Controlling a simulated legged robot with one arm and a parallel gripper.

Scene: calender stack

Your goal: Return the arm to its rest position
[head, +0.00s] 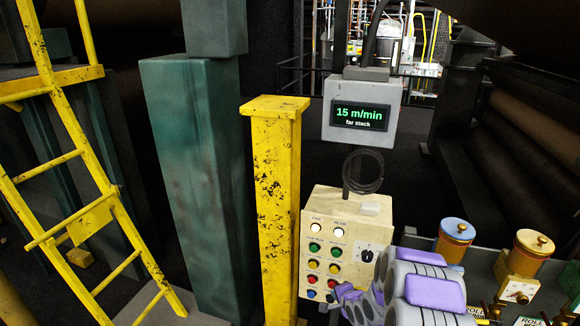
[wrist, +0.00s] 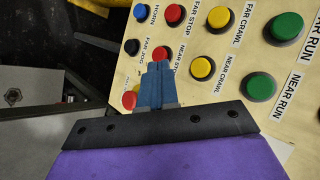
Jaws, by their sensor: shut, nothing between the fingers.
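My gripper (wrist: 158,68) is shut, with its blue fingers together and nothing between them. In the wrist view its tips lie in front of the control panel (wrist: 215,100), close to the red NEAR STOP button (wrist: 162,54) and partly covering its label. I cannot tell whether they touch the panel. In the head view my purple and grey arm reaches in from the bottom right. My gripper (head: 340,296) is at the lower part of the cream panel (head: 320,212), where some lower buttons are partly hidden.
A grey display (head: 360,115) above the panel reads "15 m/min far stack". A yellow post (head: 272,190) stands left of the panel. A green column (head: 195,180) and yellow ladder (head: 75,170) are farther left. Two valve-like units, blue-topped (head: 455,235) and gold-topped (head: 533,245), stand right.

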